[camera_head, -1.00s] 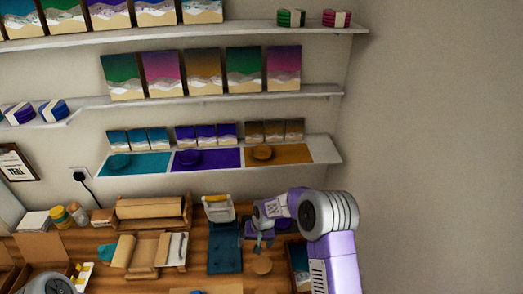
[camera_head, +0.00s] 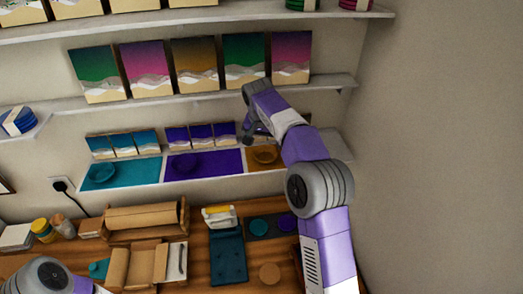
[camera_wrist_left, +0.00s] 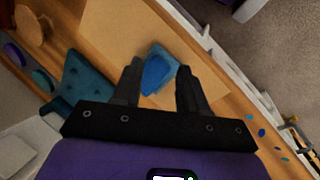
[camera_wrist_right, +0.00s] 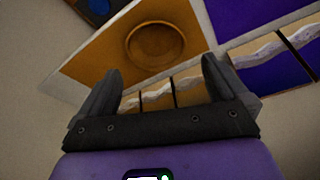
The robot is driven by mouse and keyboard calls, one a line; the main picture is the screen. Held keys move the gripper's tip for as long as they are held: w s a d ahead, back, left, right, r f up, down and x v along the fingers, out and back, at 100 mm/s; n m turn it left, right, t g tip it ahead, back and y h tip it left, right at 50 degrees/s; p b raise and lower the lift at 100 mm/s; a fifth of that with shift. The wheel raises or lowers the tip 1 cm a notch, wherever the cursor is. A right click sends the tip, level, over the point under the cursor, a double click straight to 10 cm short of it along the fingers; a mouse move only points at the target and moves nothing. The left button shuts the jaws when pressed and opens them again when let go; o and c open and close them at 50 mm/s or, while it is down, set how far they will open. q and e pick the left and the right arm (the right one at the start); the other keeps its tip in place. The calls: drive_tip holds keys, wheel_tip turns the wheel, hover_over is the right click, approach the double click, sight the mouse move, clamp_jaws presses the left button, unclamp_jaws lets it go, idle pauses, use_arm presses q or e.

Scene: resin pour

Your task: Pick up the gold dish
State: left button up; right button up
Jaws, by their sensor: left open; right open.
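The gold dish (camera_head: 265,155) sits on the gold mat (camera_head: 254,164) at the right end of the lowest wall shelf, partly covered by my right arm. In the right wrist view the round dish (camera_wrist_right: 153,46) lies ahead of the fingertips on its gold mat (camera_wrist_right: 100,68). My right gripper (camera_head: 255,138) is open and empty, close to the dish and apart from it. Its open fingers also show in the right wrist view (camera_wrist_right: 160,68). My left gripper (camera_wrist_left: 158,76) is open over the workbench, far from the dish, with a blue-teal item (camera_wrist_left: 158,72) beyond its fingers.
A teal dish (camera_head: 102,173) and a purple dish (camera_head: 187,164) sit on matching mats left of the gold one. Small pictures (camera_head: 204,136) lean behind the mats. A shelf with larger pictures (camera_head: 198,66) hangs above. The wooden workbench (camera_head: 200,262) below is crowded.

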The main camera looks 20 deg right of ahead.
sight(266, 153)
drive_tip(key=x, duration=0.6)
drive_tip(key=shift+s+d+f, duration=0.15)
drive_tip(key=shift+s+f, duration=0.05)
drive_tip(key=shift+f, duration=0.1)
drive_tip(key=shift+c, duration=0.2)
drive_tip(key=c, duration=0.7)
